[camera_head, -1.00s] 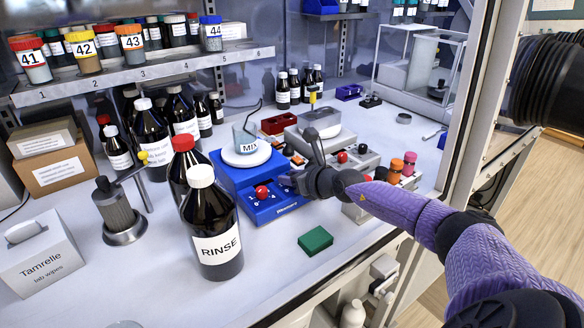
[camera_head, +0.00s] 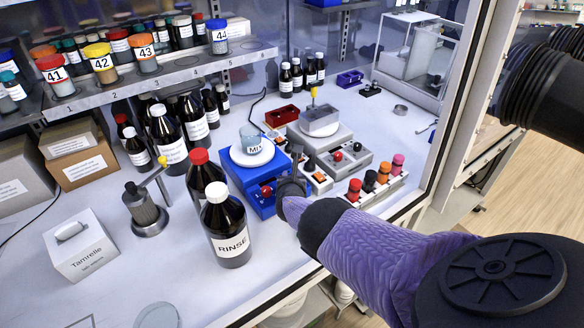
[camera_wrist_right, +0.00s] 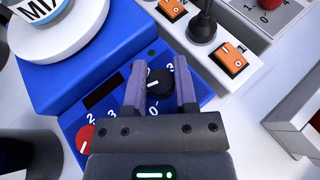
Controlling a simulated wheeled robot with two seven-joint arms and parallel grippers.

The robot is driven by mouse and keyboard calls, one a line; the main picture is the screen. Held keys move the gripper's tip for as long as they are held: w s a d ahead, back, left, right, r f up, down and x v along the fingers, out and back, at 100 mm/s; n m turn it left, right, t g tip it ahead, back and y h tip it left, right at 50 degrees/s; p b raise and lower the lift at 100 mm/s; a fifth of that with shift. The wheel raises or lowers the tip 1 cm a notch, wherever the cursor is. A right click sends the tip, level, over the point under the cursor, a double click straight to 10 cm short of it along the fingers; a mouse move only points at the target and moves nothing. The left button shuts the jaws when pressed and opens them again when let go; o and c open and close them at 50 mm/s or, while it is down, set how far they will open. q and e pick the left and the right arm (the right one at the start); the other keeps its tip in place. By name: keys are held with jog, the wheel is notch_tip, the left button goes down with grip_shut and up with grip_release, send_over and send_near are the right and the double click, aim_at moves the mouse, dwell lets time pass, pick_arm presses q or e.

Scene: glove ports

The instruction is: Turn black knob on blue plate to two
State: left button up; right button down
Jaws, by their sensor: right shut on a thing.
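The blue plate is the sloped front of a blue device (camera_head: 240,178), seen in the head view and in the wrist view (camera_wrist_right: 45,80). The black knob (camera_wrist_right: 160,84) with a white pointer line sits between my right gripper's fingers (camera_wrist_right: 160,88), which are shut on it. Printed digits surround it, partly covered by the fingers; I cannot tell which one the line meets. A red knob (camera_wrist_right: 84,139) is on the same plate. In the head view my right gripper (camera_head: 284,186) hides the black knob. My left gripper is not in view.
A MIX beaker (camera_head: 252,142) stands on the device's white top. A RINSE bottle (camera_head: 226,226) stands close at the left. Orange switches (camera_wrist_right: 229,60) and a black lever (camera_wrist_right: 203,25) lie close to the gripper. Red, black, orange and pink capped vials (camera_head: 376,178) stand right.

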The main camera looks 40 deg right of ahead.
jog(key=shift+f+m+g+h+b, duration=0.1)
jog(key=shift+m+g+h+b, duration=0.2)
jog(key=shift+m+g+h, duration=0.15)
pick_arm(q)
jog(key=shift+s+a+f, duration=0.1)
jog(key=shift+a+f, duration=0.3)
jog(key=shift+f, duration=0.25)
pick_arm(e)
jog(key=shift+m+g, duration=0.35)
pick_arm(q)
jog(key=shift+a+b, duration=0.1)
jog(key=shift+b, duration=0.2)
pick_arm(e)
jog(key=shift+a, duration=0.1)
jog(key=shift+f, duration=0.1)
jog(key=shift+c, duration=2)
grip_release()
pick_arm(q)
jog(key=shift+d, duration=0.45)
